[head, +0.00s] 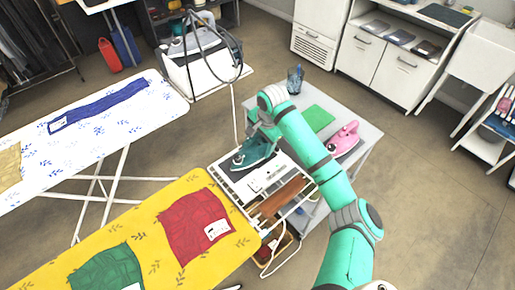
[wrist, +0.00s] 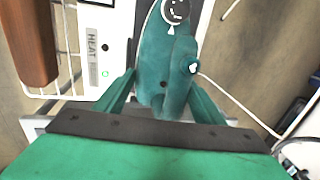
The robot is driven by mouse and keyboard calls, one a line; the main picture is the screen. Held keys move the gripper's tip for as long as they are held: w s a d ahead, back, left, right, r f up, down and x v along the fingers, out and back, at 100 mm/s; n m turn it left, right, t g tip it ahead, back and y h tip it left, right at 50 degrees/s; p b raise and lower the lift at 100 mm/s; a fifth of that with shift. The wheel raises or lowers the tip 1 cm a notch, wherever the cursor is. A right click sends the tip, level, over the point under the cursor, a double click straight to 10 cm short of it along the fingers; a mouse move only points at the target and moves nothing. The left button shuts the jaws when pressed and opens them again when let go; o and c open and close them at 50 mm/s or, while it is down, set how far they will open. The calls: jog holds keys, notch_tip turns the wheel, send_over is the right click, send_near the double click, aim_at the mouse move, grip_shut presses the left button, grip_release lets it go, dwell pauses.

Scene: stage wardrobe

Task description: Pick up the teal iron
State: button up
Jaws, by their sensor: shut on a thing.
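The teal iron (head: 254,152) is at the rear of the white wire rest beside the yellow ironing board in the head view. In the wrist view, the iron (wrist: 168,62) fills the upper middle, with its round dial at the top edge. My gripper (wrist: 160,98) has its two fingers on either side of the iron's near end and is shut on it.
A pink iron (head: 344,138) and a green folded cloth (head: 317,118) lie on the grey table (head: 368,134) to the right. The yellow ironing board (head: 165,215) holds a red garment (head: 193,222). A white cord (wrist: 240,112) runs right of the iron.

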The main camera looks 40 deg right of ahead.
jog(key=shift+r, duration=0.15)
jog(key=shift+r, duration=0.25)
notch_tip(320, 180, up, 2)
jog(key=shift+w+a+r, duration=0.1)
jog(key=s+a+r, duration=0.6)
jog(key=s+r, duration=0.4)
jog(key=s, duration=0.2)
jog(key=shift+s+a, duration=0.25)
jog(key=shift+a, duration=0.05)
